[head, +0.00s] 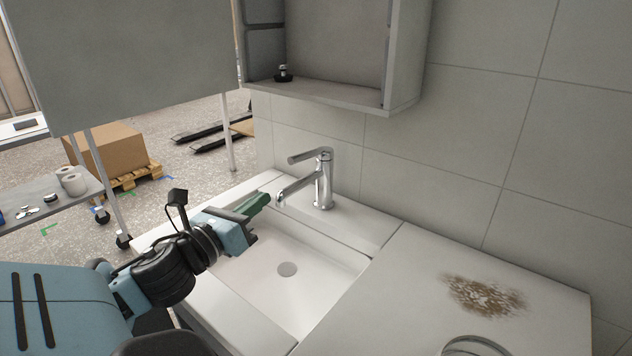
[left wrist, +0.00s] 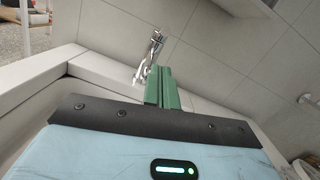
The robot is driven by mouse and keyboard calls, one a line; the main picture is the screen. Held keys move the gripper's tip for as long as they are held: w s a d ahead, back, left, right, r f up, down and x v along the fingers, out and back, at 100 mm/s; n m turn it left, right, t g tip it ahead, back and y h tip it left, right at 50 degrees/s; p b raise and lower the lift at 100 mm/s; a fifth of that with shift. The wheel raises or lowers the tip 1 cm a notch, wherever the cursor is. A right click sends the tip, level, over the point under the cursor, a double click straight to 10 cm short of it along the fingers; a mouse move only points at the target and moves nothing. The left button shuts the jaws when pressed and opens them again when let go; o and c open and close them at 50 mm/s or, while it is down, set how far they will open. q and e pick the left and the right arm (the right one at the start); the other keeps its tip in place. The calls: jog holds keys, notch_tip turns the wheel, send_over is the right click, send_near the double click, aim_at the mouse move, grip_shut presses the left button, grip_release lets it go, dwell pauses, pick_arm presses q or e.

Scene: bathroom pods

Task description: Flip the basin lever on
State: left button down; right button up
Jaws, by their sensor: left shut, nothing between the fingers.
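The chrome basin tap (head: 322,182) stands upright on the back ledge of the white basin (head: 285,300). Its lever (head: 308,156) sits on top and points left, above the spout (head: 296,187). My left gripper (head: 262,200) has green fingers, shut and empty, just left of the spout tip, over the basin's back left part. Whether it touches the spout cannot be told. In the left wrist view the tap (left wrist: 152,55) shows beyond the shut green fingers (left wrist: 162,80), tilted in the picture. My right gripper is not in view.
An open wall cabinet (head: 335,45) hangs above the tap, with a small dark item (head: 283,74) inside. The white counter (head: 420,290) right of the basin has a brown stain (head: 485,296) and a round metal rim (head: 475,346). A shelf with paper rolls (head: 73,182) is at left.

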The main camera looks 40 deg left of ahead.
aim_at(293, 188)
pick_arm(q)
jog(key=shift+w+r, duration=0.15)
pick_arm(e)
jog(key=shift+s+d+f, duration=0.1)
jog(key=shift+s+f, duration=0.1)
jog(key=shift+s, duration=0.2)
pick_arm(q)
jog(key=shift+w+a+r, duration=0.15)
jog(key=shift+w+a, duration=0.1)
jog(key=shift+w, duration=1.4)
jog(key=shift+w+a+r, duration=0.2)
jog(key=shift+w, duration=1.4)
jog(key=shift+w+a+r, duration=0.15)
jog(key=shift+w+a, duration=0.1)
jog(key=shift+w, duration=1.4)
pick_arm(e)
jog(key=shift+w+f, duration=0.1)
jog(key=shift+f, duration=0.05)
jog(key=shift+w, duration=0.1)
